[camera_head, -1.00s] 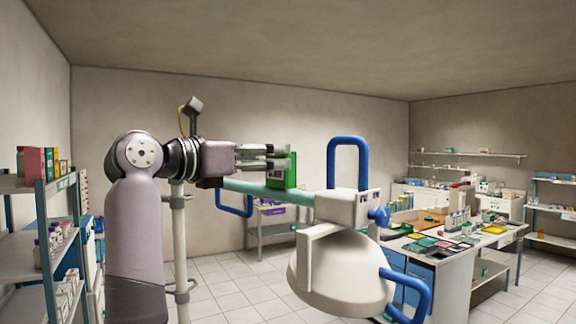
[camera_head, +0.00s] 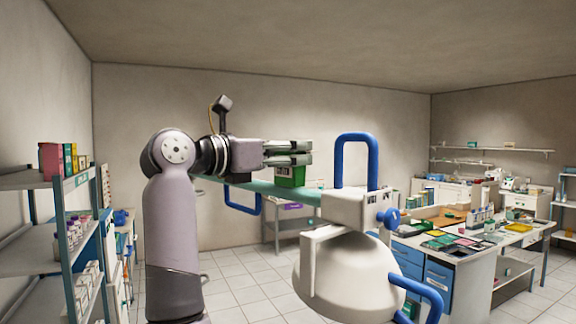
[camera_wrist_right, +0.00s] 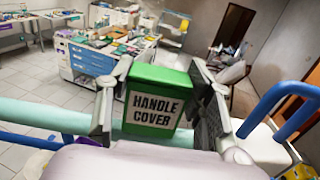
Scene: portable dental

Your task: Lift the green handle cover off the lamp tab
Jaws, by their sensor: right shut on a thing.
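The green handle cover (camera_head: 291,177) is at the teal lamp arm (camera_head: 240,188) in the head view, its lower edge close to the bar. In the right wrist view the cover (camera_wrist_right: 158,92) is a green block labelled "HANDLE COVER", upright between the fingers. My right gripper (camera_head: 296,153) is shut on the cover, with its fingers along the upper sides. It also shows in the right wrist view (camera_wrist_right: 160,112). The lamp tab is hidden, and I cannot tell whether the cover still sits around it. My left gripper is not in view.
The white lamp head (camera_head: 345,275) hangs right of the cover, with blue handles; one blue loop (camera_head: 356,138) rises close to my fingers. A shelf rack (camera_head: 60,235) stands at left. A cluttered white counter (camera_head: 480,260) is at right. Space above the cover is clear.

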